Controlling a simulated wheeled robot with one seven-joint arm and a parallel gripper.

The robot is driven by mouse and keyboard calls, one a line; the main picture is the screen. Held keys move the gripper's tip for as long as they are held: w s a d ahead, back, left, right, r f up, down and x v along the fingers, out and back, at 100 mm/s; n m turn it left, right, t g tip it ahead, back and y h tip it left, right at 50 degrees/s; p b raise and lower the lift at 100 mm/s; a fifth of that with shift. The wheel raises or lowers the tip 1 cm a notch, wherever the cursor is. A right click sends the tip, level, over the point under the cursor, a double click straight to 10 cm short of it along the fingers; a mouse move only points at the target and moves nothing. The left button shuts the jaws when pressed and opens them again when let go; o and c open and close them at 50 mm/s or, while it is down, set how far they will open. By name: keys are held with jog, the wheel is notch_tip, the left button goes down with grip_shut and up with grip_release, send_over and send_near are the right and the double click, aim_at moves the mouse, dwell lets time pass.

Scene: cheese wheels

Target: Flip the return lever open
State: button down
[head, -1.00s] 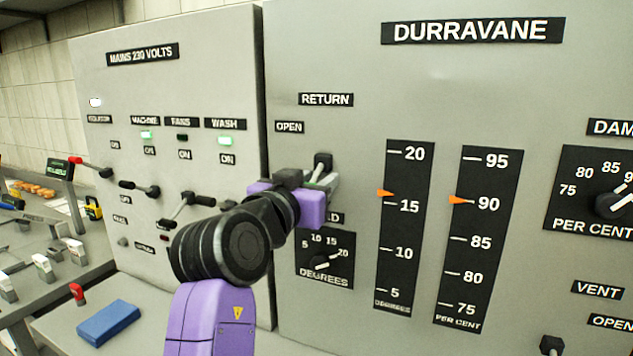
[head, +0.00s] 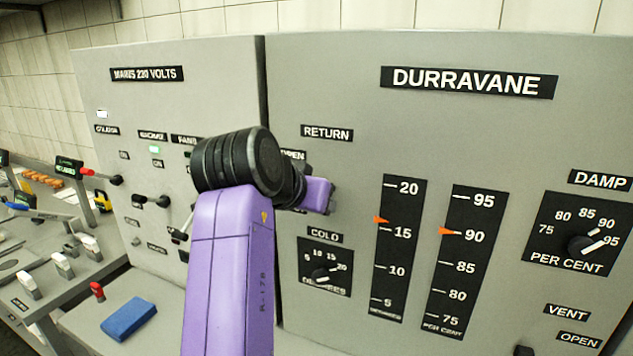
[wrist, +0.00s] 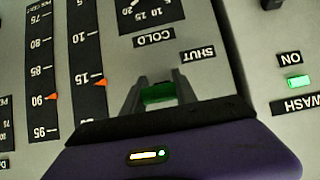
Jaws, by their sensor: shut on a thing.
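The return lever sits on the grey panel under the RETURN label (head: 327,133) and the OPEN label (head: 293,155). My gripper (head: 322,193) is in front of the lever and hides it in the head view. In the wrist view my gripper's fingers (wrist: 158,90) stand on both sides of a green piece (wrist: 158,94), which I take to be part of the lever. The jaws are shut on it. The SHUT label (wrist: 198,55) shows beside the fingers, upside down. The lever's exact angle is hidden.
Below the gripper is the COLD dial (head: 324,274). To its right are two scales with orange pointers (head: 381,220) and the DAMP dial (head: 580,244). The mains panel (head: 100,95) with its switches stands left. A blue block (head: 129,319) lies on the ledge.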

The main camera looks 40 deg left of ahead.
jog(key=g, duration=0.1)
jog(key=r+g, duration=0.1)
jog(key=shift+g+h+p, duration=0.3)
jog(key=shift+r+g, duration=0.25)
jog(key=shift+g, duration=1.05)
jog(key=c, duration=1)
grip_release()
jog(key=shift+o, duration=0.2)
jog(key=shift+r, duration=0.15)
